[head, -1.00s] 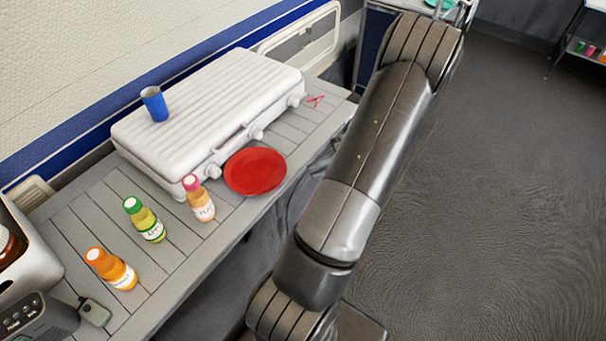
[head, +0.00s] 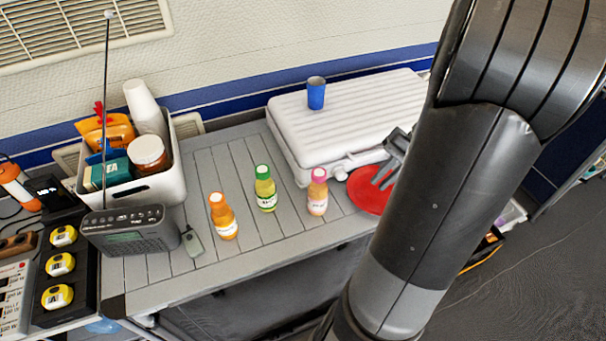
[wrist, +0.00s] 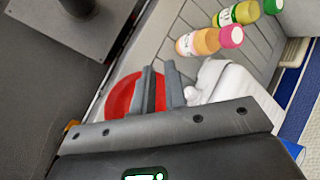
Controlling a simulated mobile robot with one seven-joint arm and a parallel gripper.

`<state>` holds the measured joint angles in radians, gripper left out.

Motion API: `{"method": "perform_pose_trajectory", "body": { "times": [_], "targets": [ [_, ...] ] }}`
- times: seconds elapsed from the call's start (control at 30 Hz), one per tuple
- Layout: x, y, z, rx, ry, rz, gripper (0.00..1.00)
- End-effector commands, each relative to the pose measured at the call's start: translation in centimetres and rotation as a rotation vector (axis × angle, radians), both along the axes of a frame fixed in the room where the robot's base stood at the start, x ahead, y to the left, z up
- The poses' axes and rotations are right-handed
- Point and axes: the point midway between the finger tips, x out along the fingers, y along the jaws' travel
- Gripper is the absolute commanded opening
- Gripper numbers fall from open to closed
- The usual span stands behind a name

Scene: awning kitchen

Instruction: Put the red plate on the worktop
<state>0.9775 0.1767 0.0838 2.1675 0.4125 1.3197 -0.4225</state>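The red plate (head: 365,190) lies on the grey slatted counter (head: 280,225), in front of the white ribbed case and right of the pink-capped bottle. My arm hides its right part in the head view. My gripper (head: 382,179) points down over the plate, with its fingers apart. In the wrist view the fingers (wrist: 160,72) show with a gap between them. Red of the plate (wrist: 121,96) shows left of the fingers and in the gap. I cannot tell whether the fingertips touch the plate.
Bottles with orange (head: 223,216), green (head: 265,188) and pink (head: 317,192) caps stand left of the plate. The white case (head: 345,118) carries a blue cup (head: 316,93). A radio (head: 130,232) and a filled white bin (head: 150,190) stand further left.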

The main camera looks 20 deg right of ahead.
Motion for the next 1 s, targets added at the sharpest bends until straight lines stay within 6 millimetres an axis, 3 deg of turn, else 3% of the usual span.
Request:
{"method": "perform_pose_trajectory", "body": {
  "times": [0.03, 0.27, 0.6, 0.8, 1.0],
  "targets": [
    [0.5, 1.7, 1.1, -0.062, -0.006, 0.048, 0.12],
    [1.1, 7.8, 4.8, -0.314, -0.063, 0.207, 0.12],
    [-0.3, 15.8, 9.5, -0.619, -0.301, 0.39, 0.12],
    [-2.0, 19.3, 11.7, -0.731, -0.491, 0.46, 0.12],
    [-3.0, 21.0, 12.8, -0.773, -0.614, 0.49, 0.12]
  ]
}}
